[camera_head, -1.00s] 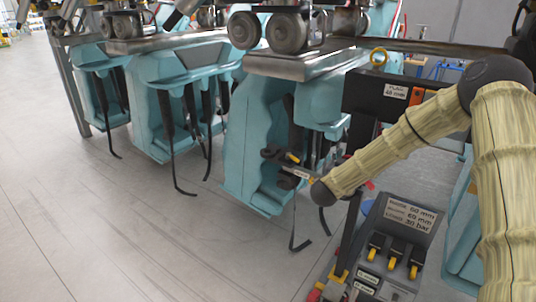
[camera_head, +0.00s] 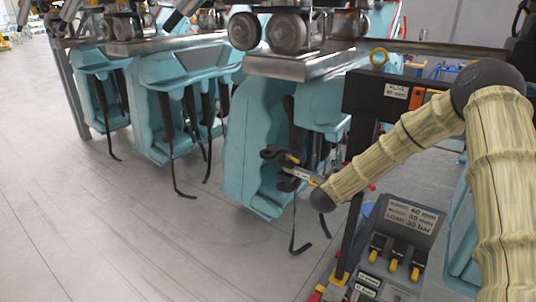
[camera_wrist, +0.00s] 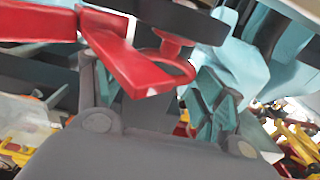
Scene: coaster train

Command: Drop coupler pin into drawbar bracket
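In the wrist view my grey gripper (camera_wrist: 150,125) fills the bottom. A red flat part with a ring-shaped end (camera_wrist: 150,68) is just beyond it, under a dark plate. Contact is unclear. In the head view my gripper cannot be made out clearly; its fingertips are not clear.
Teal seats (camera_head: 250,150) hang under the train's wheeled rail, with black straps dangling. A dark console (camera_head: 400,235) with a label plate and yellow-tipped levers stands below my arm. The dark labelled frame (camera_head: 362,100) stands close behind the arm. The grey floor at left is clear.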

